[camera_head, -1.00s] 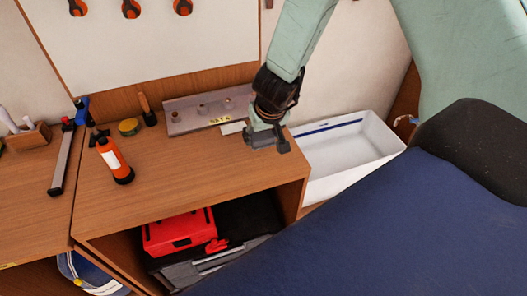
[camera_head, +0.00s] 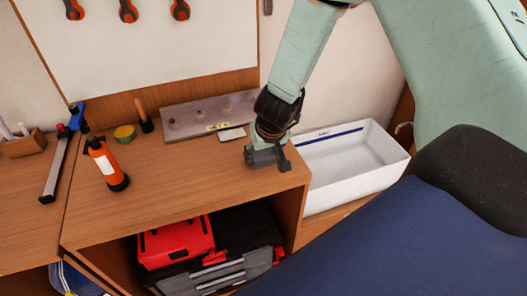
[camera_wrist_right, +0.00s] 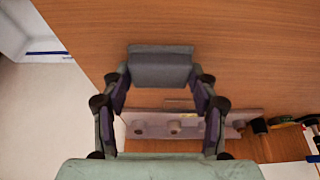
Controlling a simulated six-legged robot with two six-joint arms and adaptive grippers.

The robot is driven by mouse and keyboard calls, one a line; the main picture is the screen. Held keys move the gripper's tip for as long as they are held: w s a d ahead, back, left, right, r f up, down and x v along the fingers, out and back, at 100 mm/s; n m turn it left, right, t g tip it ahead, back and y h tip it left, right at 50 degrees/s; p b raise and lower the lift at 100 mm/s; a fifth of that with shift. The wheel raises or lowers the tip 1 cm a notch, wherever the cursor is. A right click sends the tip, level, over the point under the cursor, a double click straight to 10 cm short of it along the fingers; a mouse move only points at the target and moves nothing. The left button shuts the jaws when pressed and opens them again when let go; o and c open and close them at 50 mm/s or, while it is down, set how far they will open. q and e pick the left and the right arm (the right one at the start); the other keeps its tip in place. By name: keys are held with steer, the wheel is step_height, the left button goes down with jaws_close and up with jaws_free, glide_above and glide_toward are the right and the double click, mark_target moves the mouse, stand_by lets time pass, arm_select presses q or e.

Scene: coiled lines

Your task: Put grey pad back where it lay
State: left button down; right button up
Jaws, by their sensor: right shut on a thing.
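The grey pad (camera_wrist_right: 160,68) is a dark grey block held between the fingertips of my right gripper. In the head view, my right gripper (camera_head: 267,153) is over the right end of the wooden bench top, near its front right corner, with the pad (camera_head: 262,157) low at its tips. I cannot tell whether the pad touches the wood. The wrist view shows the fingers on either side of the pad, with bare wood around it. My left gripper is not in view.
A grey rail (camera_head: 200,120) with several round fittings lies along the back, a pale card (camera_head: 231,134) beside it. An orange bottle (camera_head: 107,166) stands left. A white bin (camera_head: 350,157) is right of the bench, a red toolbox (camera_head: 176,243) below. The bench middle is clear.

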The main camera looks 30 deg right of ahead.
steer(key=o, duration=0.8)
steer(key=shift+w+a, duration=0.1)
steer(key=shift+o, duration=1)
steer(key=shift+f, duration=0.1)
steer(key=shift+d, duration=0.25)
steer(key=shift+a, duration=0.1)
steer(key=shift+r, duration=0.25)
steer(key=p+v, duration=0.6)
steer(key=v, duration=0.6)
steer(key=shift+f+p, duration=0.1)
steer(key=shift+p, duration=0.2)
